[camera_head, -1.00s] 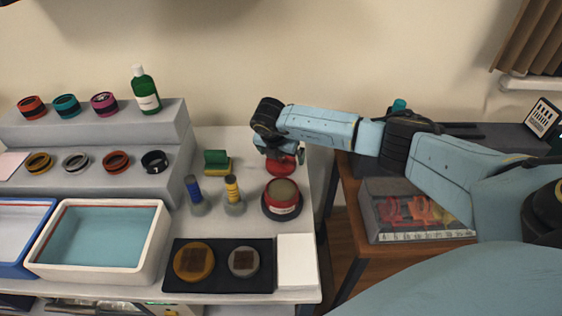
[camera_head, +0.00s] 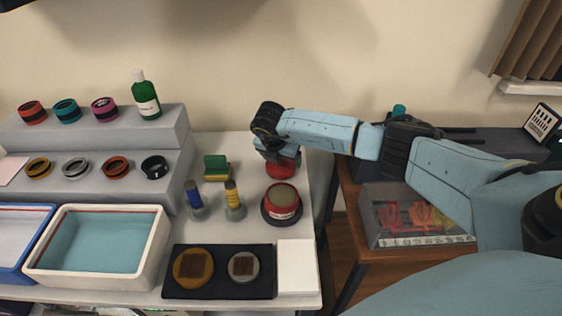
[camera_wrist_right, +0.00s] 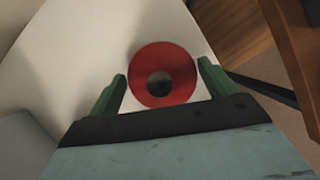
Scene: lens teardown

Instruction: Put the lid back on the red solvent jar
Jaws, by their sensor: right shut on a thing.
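The red solvent jar (camera_head: 282,201) stands open and upright on the right part of the white bench, with a dull brownish fill showing inside its rim. Its red lid (camera_head: 283,170) is behind the jar, apart from it, under my right gripper (camera_head: 277,157). In the right wrist view the lid (camera_wrist_right: 178,66) is a red disc with a dark round middle, between the two green fingers of the right gripper (camera_wrist_right: 162,88). The right gripper is shut on the lid. The head view hides the fingertips. My left gripper is not in view.
Two small bottles, blue-topped (camera_head: 194,198) and yellow-topped (camera_head: 233,200), stand left of the jar. A green and yellow sponge (camera_head: 217,168) lies behind them. A black mat (camera_head: 219,290) with two round parts and a white pad (camera_head: 297,267) lie in front. The bench's right edge is close.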

